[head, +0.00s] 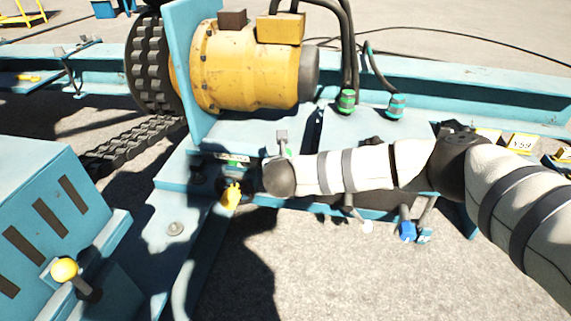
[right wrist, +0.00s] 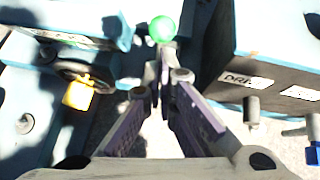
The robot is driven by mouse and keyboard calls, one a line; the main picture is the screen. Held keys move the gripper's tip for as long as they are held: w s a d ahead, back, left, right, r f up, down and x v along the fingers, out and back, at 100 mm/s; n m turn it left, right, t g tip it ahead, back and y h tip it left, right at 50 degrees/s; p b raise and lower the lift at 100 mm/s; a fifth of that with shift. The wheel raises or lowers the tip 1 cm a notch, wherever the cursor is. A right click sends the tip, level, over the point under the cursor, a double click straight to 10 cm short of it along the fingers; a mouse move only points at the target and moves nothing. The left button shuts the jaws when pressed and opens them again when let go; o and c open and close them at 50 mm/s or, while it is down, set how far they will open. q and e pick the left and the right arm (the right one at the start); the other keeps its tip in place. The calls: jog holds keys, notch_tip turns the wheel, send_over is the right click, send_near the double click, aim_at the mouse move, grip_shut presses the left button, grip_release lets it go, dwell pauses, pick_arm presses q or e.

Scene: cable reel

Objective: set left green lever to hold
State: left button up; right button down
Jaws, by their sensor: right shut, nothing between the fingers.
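A round green knob (right wrist: 162,28), likely the top of a green lever, shows in the right wrist view. It lies just beyond the tips of my right gripper (right wrist: 166,70), which is shut and empty. I cannot tell whether the tips touch the knob or its stem. In the head view my right arm reaches in from the right, and its wrist hides most of the lever area and the gripper. The lever's hold marking cannot be made out. My left gripper is not in view.
A yellow handle (head: 231,196) sits left of my wrist, and a blue knob (head: 408,231) to the right. A panel with a "DR..." label (right wrist: 248,80) stands close right of my fingers. A yellow motor (head: 248,68) and hoses stand behind. A yellow-knobbed lever (head: 65,270) is at lower left.

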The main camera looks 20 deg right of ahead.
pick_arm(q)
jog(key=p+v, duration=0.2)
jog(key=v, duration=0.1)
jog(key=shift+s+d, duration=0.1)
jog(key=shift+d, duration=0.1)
pick_arm(e)
jog(key=s+r, duration=0.3)
jog(key=r, duration=0.2)
jog(key=shift+a+r, duration=0.4)
jog(key=shift+a, duration=0.05)
jog(key=shift+s, duration=0.1)
